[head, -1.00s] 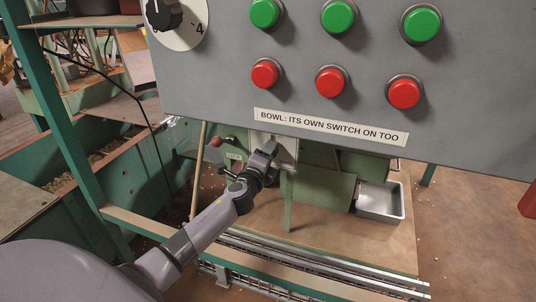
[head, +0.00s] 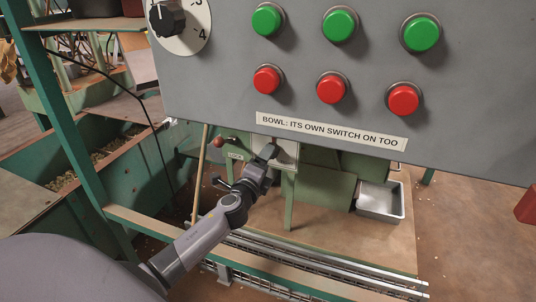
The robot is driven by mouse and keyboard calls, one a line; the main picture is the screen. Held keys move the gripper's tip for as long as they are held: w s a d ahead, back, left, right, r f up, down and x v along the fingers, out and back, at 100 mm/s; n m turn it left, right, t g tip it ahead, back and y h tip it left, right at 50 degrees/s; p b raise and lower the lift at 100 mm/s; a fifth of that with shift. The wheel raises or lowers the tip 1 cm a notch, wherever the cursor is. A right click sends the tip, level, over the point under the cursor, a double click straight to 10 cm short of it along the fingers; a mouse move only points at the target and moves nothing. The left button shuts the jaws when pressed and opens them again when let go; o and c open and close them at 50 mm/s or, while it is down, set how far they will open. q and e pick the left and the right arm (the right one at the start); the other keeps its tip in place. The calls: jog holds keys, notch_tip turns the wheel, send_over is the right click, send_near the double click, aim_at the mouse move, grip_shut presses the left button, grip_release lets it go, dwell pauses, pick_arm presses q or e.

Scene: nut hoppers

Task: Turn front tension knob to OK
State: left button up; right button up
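My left arm comes in from the lower left, and its gripper (head: 268,160) is in front of a pale plate (head: 287,152) on the green machine below the grey panel. The fingers are small and partly turned away, so I cannot tell their opening or any contact. I cannot make out a front tension knob or an OK mark; the gripper may cover it. A black knob (head: 170,19) on a white numbered dial, showing "-4", is cut off at the top left; nothing labels it as tension. My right gripper is not in view.
The grey panel (head: 350,62) with green and red buttons hangs close above the gripper. A red-ball lever (head: 219,142) is left of it. A metal tray (head: 380,198) stands to the right. A green rail (head: 160,226) and a post (head: 70,120) are near the arm.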

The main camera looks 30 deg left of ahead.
pick_arm(q)
jog(key=shift+v, duration=1.6)
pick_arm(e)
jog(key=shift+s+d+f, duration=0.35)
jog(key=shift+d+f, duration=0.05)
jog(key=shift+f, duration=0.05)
